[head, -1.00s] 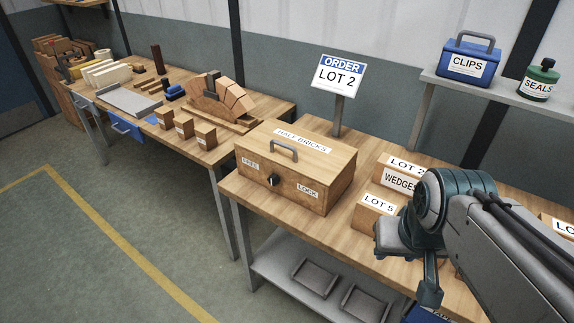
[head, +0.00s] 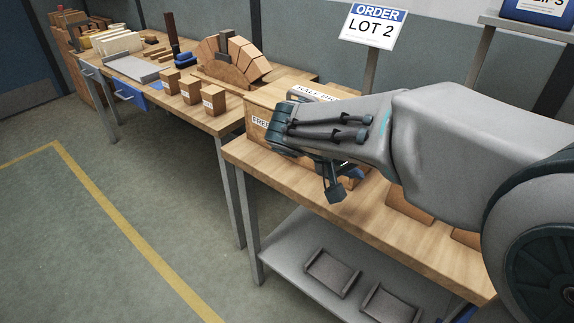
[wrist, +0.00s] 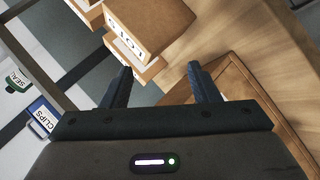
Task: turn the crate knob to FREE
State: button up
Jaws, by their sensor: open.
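The wooden crate (head: 258,98) stands on the near workbench in the head view, mostly hidden behind my arm. Part of its FREE label (head: 261,122) and part of the HALF BRICKS label on its lid show. The knob and the LOCK label are hidden, so I cannot tell the knob's present setting. My gripper (wrist: 160,76) is open in the wrist view, its two dark fingers apart with nothing held between them. A framed wooden panel (wrist: 232,88), likely part of the crate, lies by the right finger.
The LOT 5 box (wrist: 150,28) is beyond the fingers in the wrist view. The ORDER LOT 2 sign (head: 372,27) stands behind the crate. A brick arch (head: 232,62) and small blocks (head: 190,89) occupy the left bench. The floor in front is clear.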

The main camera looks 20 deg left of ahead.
jog(key=a+f+t+b, duration=0.2)
jog(key=a+t+b, duration=0.1)
jog(key=a, duration=0.6)
jog(key=s+a+f+n+t+y+b, duration=0.1)
jog(key=a+f+t+b, duration=0.25)
jog(key=a, duration=0.45)
jog(key=a+f+t+b, duration=0.2)
jog(key=a+t+b, duration=0.1)
jog(key=a, duration=0.6)
jog(key=x, duration=1.3)
jog(key=shift+r+b, duration=0.3)
jog(key=shift+r, duration=0.1)
jog(key=c, duration=1)
